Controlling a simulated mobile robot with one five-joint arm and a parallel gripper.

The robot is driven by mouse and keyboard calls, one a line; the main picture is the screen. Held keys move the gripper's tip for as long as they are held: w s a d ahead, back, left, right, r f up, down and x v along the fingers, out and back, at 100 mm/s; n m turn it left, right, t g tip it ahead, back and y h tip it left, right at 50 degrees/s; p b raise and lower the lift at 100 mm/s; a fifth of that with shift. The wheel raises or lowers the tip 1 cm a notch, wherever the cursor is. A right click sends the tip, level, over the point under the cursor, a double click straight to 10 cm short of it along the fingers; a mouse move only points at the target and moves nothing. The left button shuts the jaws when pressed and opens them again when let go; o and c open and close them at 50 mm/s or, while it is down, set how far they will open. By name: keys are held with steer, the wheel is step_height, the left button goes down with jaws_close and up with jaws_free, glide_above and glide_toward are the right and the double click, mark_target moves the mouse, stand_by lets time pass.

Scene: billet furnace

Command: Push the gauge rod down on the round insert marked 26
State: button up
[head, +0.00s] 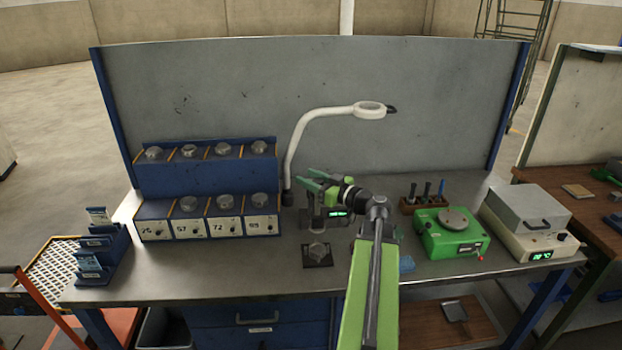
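A gauge with a lit green display (338,214) stands mid-bench. Below it, a round metal piece (318,250) sits on a dark square base (317,262). I cannot read any mark on this piece. The gauge rod is too small and too covered to make out clearly. My gripper (311,181) points left, above the gauge in the picture, with its two green fingers apart and nothing visible between them. More round metal inserts sit in two rows on the blue rack at left. The leftmost lower label (154,229) looks like 26 or 76, too small to be sure.
A white lamp arm (297,140) rises just left of my gripper. The blue rack (205,176) is farther left. A green device (450,240), a tool block (422,205) and a white-grey box (527,215) stand at right. The bench front left (210,272) is clear.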

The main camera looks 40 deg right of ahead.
steer(key=shift+d, duration=0.1)
jaws_close()
stand_by(1.0)
